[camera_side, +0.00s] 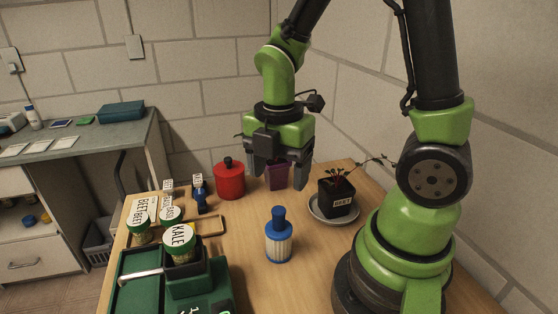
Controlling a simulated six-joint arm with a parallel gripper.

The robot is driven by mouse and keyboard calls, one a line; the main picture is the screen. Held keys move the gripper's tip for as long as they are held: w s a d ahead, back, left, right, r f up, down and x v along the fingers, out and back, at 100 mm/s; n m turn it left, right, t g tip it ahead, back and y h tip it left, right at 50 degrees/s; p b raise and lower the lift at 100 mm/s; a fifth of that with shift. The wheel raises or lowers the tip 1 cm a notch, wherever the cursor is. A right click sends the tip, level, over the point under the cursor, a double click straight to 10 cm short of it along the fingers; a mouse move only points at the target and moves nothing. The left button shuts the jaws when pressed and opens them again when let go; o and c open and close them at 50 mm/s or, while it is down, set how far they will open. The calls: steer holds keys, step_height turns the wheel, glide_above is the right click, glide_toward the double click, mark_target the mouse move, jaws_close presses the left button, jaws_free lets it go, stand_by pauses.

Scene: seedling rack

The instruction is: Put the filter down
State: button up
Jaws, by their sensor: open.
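A blue item with a ribbed white band and a blue neck (278,243), which looks like the filter, stands upright on the wooden table (245,285) near the middle. My gripper (279,172) points down above the back of the table, higher up in the picture than the filter and apart from it. Its jaws are open with a gap between the fingers. A purple pot (277,179) shows behind and between the fingertips; I cannot tell how near it is to them.
A red lidded canister (230,182) stands left of the gripper. A dark pot with a seedling (337,196) sits on a grey saucer (318,211) at right. Green-lidded seed jars (180,245) and a green machine (190,285) fill the front left. The table around the filter is clear.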

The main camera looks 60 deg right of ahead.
steer(key=shift+r, duration=0.7)
steer(key=s+a+r+m+t+y, duration=0.1)
steer(key=s+a+r+m+t, duration=0.1)
steer(key=r+m, duration=0.4)
steer(key=s+a+r+m+t+y, duration=0.1)
steer(key=s+r+m+t, duration=0.3)
steer(key=m, duration=1.2)
step_height(320, 180, up, 2)
steer(key=shift+s+a+r+t, duration=0.2)
steer(key=shift+a+t, duration=0.35)
steer(key=shift+t, duration=0.05)
